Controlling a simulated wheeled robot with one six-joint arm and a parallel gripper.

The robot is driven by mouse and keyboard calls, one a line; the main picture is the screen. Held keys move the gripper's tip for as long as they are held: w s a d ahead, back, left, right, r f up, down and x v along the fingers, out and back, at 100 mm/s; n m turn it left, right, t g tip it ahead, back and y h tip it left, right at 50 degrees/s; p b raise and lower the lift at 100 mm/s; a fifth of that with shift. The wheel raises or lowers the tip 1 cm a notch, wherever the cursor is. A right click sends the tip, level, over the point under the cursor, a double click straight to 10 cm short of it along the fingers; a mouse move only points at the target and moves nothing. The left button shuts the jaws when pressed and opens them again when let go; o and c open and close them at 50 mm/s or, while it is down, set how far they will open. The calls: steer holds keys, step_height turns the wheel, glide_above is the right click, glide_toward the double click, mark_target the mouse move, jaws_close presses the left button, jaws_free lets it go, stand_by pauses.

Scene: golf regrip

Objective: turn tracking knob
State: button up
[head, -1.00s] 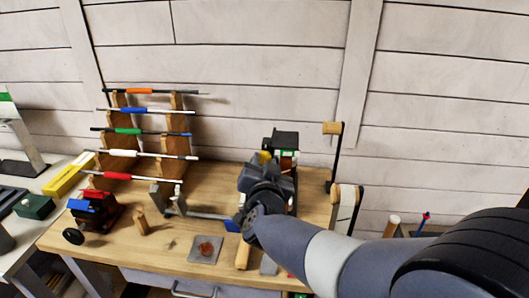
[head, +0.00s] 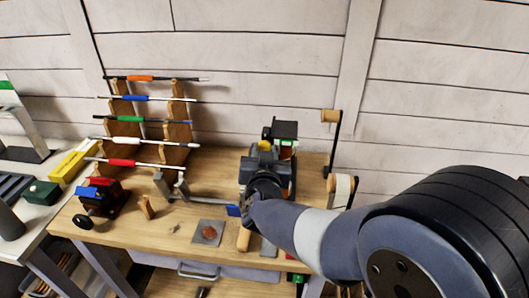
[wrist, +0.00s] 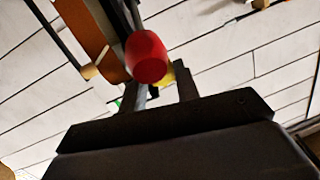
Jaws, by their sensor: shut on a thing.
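A red knob (wrist: 146,56) shows in the wrist view, at the tips of my gripper (wrist: 162,76). The two dark fingers are shut on it as far as I can tell, and the knob covers part of the left finger. A small yellow part (wrist: 170,73) sits just behind it. An orange-brown belt (wrist: 92,32) of the machine runs close by at upper left. In the head view my gripper (head: 262,160) is at the belt machine (head: 285,130) at the right of the wooden bench. My arm hides the knob there.
A rack (head: 178,128) with several coloured grips on shafts stands at the back left. Belts hang on arms (head: 338,160) at the right.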

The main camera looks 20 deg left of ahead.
steer(key=o, duration=1)
steer(key=shift+s, duration=0.1)
steer(key=b+v, duration=0.1)
steer(key=v, duration=0.9)
steer(key=shift+s+d, duration=0.15)
steer(key=shift+s, duration=0.15)
steer(key=p+x, duration=0.1)
steer(key=x, duration=1)
steer(key=shift+r, duration=0.1)
